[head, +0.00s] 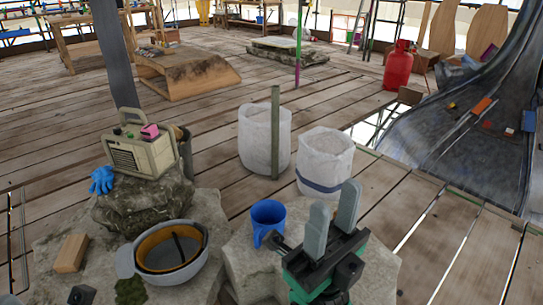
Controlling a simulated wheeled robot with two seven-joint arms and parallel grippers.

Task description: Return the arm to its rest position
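My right gripper (333,219) is at the bottom centre of the head view, with its two grey fingers pointing up. The fingers stand apart with nothing between them, so it is open and empty. It shows in front of a pale stone block (243,262), to the right of a blue cup (268,218) on that block. From this one view I cannot tell the exact gap between gripper and block. My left gripper is not in view.
Two white sacks (253,140) stand behind. A floor opening and dark chute lie right.

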